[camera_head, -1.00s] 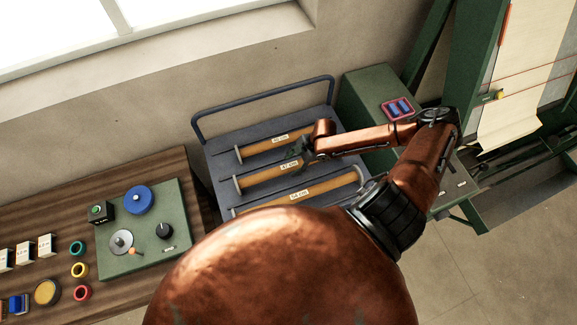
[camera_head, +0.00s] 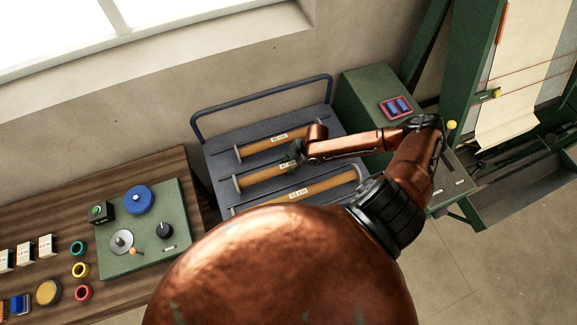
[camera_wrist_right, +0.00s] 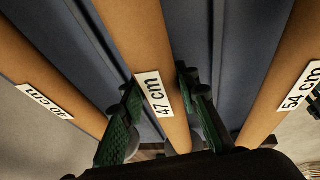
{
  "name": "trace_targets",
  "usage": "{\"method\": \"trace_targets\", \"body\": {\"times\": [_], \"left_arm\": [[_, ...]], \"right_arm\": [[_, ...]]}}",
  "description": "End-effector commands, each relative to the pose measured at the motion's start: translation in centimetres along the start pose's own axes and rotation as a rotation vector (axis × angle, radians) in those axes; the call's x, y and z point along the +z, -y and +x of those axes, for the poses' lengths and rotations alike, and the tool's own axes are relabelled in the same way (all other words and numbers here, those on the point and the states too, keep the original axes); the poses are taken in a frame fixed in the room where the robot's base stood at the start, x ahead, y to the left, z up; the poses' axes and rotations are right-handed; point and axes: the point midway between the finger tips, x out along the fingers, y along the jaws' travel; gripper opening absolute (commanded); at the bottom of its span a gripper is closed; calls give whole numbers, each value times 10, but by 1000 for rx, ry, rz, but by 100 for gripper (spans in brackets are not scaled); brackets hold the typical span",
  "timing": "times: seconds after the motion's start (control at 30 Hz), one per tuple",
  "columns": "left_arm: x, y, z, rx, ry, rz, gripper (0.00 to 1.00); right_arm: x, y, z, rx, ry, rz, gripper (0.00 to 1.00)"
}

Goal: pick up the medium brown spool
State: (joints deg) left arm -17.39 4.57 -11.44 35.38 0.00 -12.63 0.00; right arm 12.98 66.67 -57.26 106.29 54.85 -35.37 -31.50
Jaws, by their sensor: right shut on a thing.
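The medium brown spool (camera_head: 258,177), labelled 47 cm, lies in the middle of three brown spools on the blue-grey cart. It also shows in the right wrist view (camera_wrist_right: 135,40), running between my fingers. My right gripper (camera_head: 296,156) is at the spool's label, near its middle. In the right wrist view, the green finger pads of my gripper (camera_wrist_right: 160,112) stand on either side of the spool and are shut on it. The spool appears still at the level of the others. My left gripper is not in view.
The 40 cm spool (camera_head: 258,148) and the 54 cm spool (camera_head: 335,183) lie parallel on either side, close to my fingers. The cart has a blue handrail (camera_head: 262,93) at the back. A wooden table (camera_head: 110,190) stands at left, a green cabinet (camera_head: 372,85) at right.

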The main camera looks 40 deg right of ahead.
Motion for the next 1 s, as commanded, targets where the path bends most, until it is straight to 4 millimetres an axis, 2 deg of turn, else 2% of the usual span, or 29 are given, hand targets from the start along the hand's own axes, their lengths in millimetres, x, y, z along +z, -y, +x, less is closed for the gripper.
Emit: {"method": "trace_targets", "body": {"times": [0.27,0.67,0.77,0.9,1.0], "left_arm": [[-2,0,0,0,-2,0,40],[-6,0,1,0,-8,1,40],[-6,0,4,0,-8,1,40],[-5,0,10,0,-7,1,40],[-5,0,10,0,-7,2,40]], "right_arm": [[0,0,0,0,0,0,1],[-2,-1,-3,1,-1,-1,0],[-4,-3,-10,2,0,-2,0],[-11,-7,-29,4,0,-4,0],[-10,6,-49,0,3,-2,0]]}}
